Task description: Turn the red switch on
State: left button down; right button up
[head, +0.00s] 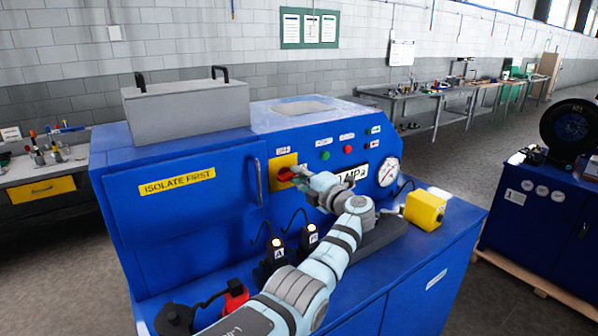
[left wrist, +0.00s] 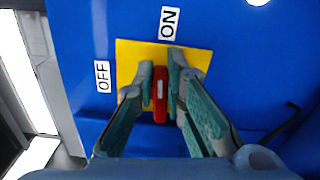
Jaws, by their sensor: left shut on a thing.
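The red switch (head: 285,174) is a handle on a yellow plate (head: 279,161) on the blue machine's front. In the left wrist view the red handle (left wrist: 160,94) has a white mark and stands upright in the picture, its long axis toward the ON label (left wrist: 169,23). The OFF label (left wrist: 103,76) is left of the yellow plate (left wrist: 128,58). My left gripper (left wrist: 161,88) is shut on the handle, one finger on each side. In the head view my left gripper (head: 297,175) partly covers the switch. My right gripper is not in view.
Right of the switch are small green and red buttons, a pressure gauge (head: 388,172) and a yellow box (head: 425,209). A door handle (head: 257,181) is close at left.

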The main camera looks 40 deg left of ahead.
pick_arm(q)
jog(key=shift+f+m, duration=0.15)
jog(key=shift+m, duration=0.55)
jog(key=c, duration=1.6)
grip_release()
jog(key=shift+c, duration=0.2)
jog(key=shift+d, duration=0.1)
jog(key=v, duration=1.2)
